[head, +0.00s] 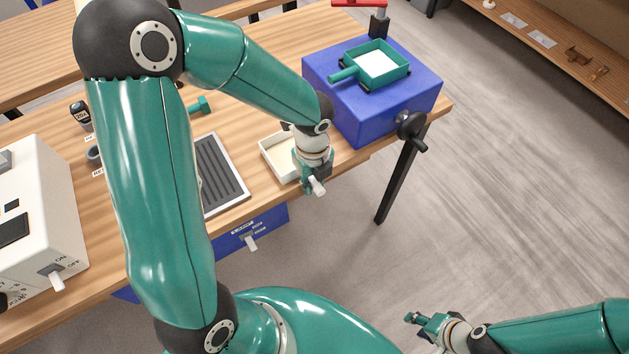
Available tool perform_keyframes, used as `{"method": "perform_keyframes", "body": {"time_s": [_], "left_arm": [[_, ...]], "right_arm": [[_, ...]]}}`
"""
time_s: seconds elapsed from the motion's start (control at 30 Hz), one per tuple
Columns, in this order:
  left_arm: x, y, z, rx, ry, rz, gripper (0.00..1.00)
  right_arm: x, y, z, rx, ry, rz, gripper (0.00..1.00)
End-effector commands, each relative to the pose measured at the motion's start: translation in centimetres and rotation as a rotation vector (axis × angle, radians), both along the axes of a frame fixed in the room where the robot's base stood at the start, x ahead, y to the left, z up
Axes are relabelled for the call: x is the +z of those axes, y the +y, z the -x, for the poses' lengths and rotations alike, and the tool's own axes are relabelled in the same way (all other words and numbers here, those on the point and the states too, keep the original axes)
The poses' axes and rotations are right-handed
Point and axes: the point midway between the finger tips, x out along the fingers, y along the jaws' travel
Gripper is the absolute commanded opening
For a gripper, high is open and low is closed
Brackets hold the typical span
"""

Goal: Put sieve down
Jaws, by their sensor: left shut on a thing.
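The green square sieve (392,73) with a white inside rests level on top of the blue box (345,110) at the table's right end. Its handle points left, and no gripper touches it. My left gripper (316,184) is lower and to the left of the sieve, beside the right edge of the cream tray (272,146). It is shut on a small white piece whose end shows at its tips; I cannot tell what that piece belongs to. My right gripper (413,324) is low over the floor, apart from everything; its finger opening is unclear.
A grey ribbed tray (240,188) lies left of the cream tray. A white machine (38,215) stands at far left, and a blue unit (262,222) with a white lever hangs under the table edge. A dark crank (411,124) sticks out from the blue box.

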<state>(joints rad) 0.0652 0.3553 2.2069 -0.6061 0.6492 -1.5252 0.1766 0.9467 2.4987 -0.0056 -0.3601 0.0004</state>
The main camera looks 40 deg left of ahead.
Motion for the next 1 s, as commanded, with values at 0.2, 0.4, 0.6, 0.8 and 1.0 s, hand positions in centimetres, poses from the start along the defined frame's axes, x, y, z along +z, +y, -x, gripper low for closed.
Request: {"method": "perform_keyframes", "body": {"time_s": [0.2, 0.4, 0.6, 0.8, 1.0], "left_arm": [[0.0, 0.0, 0.0, 0.0, -0.001, 0.0, 0.0], [-0.1, 0.0, 0.0, 0.0, 0.0, 0.0, 0.42], [-0.1, 0.0, 0.0, 0.0, 0.0, -0.001, 0.45], [0.3, 0.0, 0.0, 0.0, -0.003, -0.001, 0.45], [2.7, 0.0, -0.1, 0.0, -0.006, -0.002, 0.45]], "right_arm": [[0.0, 0.0, 0.0, 0.0, 0.0, 0.0, 0.4], [0.0, 0.0, 0.0, 0.0, 0.0, 0.0, 0.4], [0.0, 0.0, 0.0, 0.0, 0.0, 0.0, 0.4], [0.1, 0.0, 0.0, 0.0, 0.0, 0.0, 0.4], [0.3, 0.0, 0.0, 0.0, 0.0, 0.0, 0.4]]}}
